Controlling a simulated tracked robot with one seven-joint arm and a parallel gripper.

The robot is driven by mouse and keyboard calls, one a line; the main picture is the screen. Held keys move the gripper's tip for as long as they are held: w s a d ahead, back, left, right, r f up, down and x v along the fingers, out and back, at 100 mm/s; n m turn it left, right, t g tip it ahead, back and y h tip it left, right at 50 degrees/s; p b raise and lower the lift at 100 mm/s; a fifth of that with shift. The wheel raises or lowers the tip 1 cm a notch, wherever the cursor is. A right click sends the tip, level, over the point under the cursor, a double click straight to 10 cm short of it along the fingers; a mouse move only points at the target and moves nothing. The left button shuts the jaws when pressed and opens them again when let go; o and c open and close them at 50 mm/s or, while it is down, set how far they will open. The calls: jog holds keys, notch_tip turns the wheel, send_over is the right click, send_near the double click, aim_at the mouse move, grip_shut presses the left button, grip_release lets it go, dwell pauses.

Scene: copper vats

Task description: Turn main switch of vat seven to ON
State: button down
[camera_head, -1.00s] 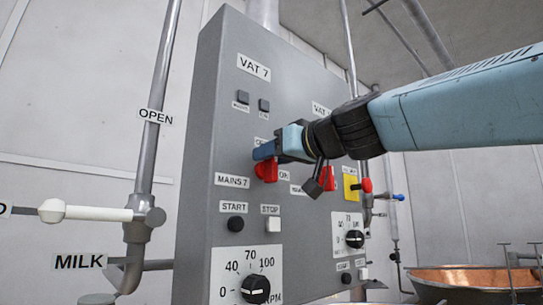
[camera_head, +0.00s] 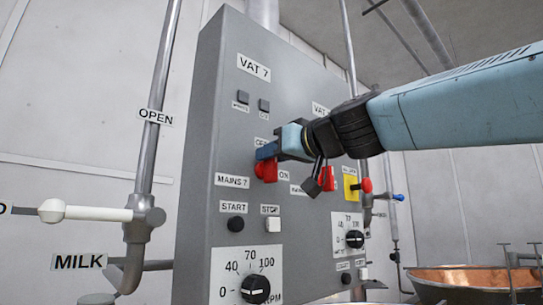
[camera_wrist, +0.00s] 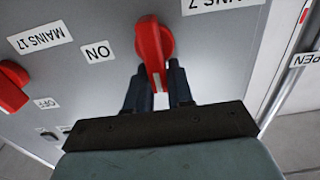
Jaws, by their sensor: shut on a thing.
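The red main switch of vat seven (camera_head: 266,171) is on the grey panel (camera_head: 225,110), above right of the MAINS 7 label (camera_head: 232,180). An ON label (camera_head: 284,175) is to its right, and a label above it is partly hidden by my gripper. My gripper (camera_head: 264,152) reaches in from the right. In the wrist view, which is upside down, the red switch (camera_wrist: 153,45) has its handle between the two dark fingers (camera_wrist: 158,88), which are shut on it. The handle points away from the ON label (camera_wrist: 97,51), towards my gripper.
A second red switch (camera_head: 328,178) is close on the right under my wrist; it also shows in the wrist view (camera_wrist: 12,88). START (camera_head: 236,224) and STOP (camera_head: 272,224) buttons and a speed dial (camera_head: 255,289) are below. A milk pipe (camera_head: 152,130) stands left.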

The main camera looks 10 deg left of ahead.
aim_at(282, 172)
jog(key=shift+w+f+m, duration=0.1)
jog(key=shift+f+m, duration=0.2)
jog(key=m, duration=0.2)
jog(key=w+m, duration=0.1)
jog(key=m, duration=0.1)
jog(key=shift+d+f, duration=0.2)
jog(key=shift+d, duration=0.1)
jog(key=m, duration=0.3)
jog(key=f+m, duration=0.1)
jog(key=m, duration=0.2)
jog(key=w+d+m, duration=0.1)
jog(key=m, duration=0.2)
jog(key=shift+f, duration=0.3)
jog(key=shift+f+m, duration=0.2)
jog(key=shift+m, duration=0.85)
jog(key=shift+f+m, duration=0.2)
jog(key=shift+m, duration=0.85)
jog(key=shift+f, duration=0.1)
jog(key=c, duration=1.1)
grip_release()
jog(key=shift+d+r, duration=0.2)
